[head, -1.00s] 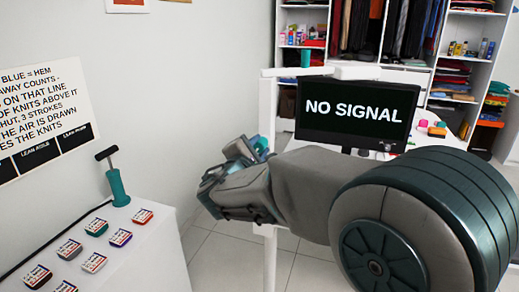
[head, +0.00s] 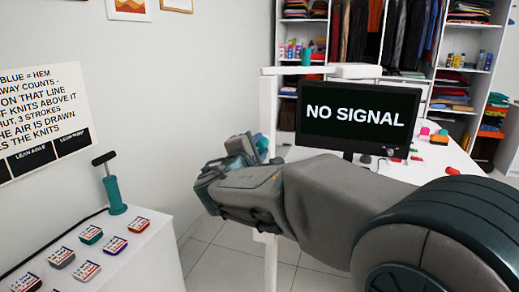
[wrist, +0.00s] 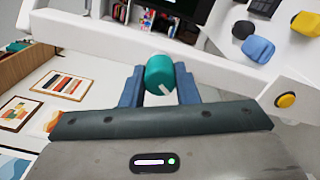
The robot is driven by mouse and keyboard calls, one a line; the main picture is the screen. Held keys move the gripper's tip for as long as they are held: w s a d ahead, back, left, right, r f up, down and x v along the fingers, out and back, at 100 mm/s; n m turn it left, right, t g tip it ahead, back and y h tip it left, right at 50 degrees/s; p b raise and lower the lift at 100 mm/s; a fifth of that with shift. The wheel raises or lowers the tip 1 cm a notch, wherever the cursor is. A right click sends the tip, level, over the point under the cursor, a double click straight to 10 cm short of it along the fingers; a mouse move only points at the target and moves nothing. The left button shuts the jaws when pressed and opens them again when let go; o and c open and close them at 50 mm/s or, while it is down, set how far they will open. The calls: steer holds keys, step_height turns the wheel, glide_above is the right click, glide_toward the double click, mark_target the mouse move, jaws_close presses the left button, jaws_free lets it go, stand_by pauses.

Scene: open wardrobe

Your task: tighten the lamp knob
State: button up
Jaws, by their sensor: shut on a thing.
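The lamp knob (wrist: 160,75) is a teal cylinder with a white line on its end, in the middle of the wrist view. My gripper (wrist: 159,87) is shut on it, with one blue finger on each side. In the head view my gripper (head: 245,150) is at the white upright post (head: 266,110). A bit of teal (head: 262,143) shows beside the fingers there, partly hidden by the gripper. The post carries a white crossbar at its top.
A black monitor (head: 358,117) reading "NO SIGNAL" stands on a white table behind my arm. A white counter (head: 150,262) at lower left holds a teal hand pump (head: 115,192) and several labelled blocks.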

steer(key=shift+f+m+b, duration=0.15)
steer(key=shift+m+b, duration=3.15)
steer(key=shift+b, duration=2.3)
steer(key=shift+m+b, duration=2.4)
steer(key=shift+b, duration=1.15)
steer(key=shift+m+b, duration=0.3)
steer(key=o, duration=1.1)
steer(key=shift+r, duration=0.2)
steer(key=shift+c, duration=0.3)
